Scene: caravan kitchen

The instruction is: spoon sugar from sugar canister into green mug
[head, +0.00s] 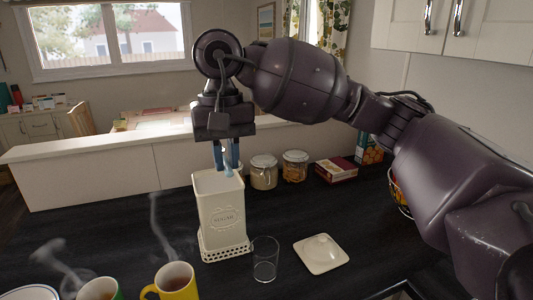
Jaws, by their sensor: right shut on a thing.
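The white sugar canister (221,212), lettered SUGAR, stands upright and open on the dark counter. My right gripper (228,160) points down right above its mouth. Its blue fingertips are shut on a pale, slim thing, seemingly the spoon (228,173). The lower part of the spoon is hidden inside the canister. The square white lid (321,255) lies on the counter to the right. A mug with a green side, seemingly the green mug (116,294), stands at the lower left, cut off by the picture's edge; it holds a dark drink. My left gripper is not in view.
A yellow mug (179,292) of dark drink steams beside the green one. A clear empty glass (264,262) stands in front of the canister. Two lidded jars (264,176) (295,170), a dark red box (337,173) and a raised ledge (120,153) are behind. The counter right of the lid is partly clear.

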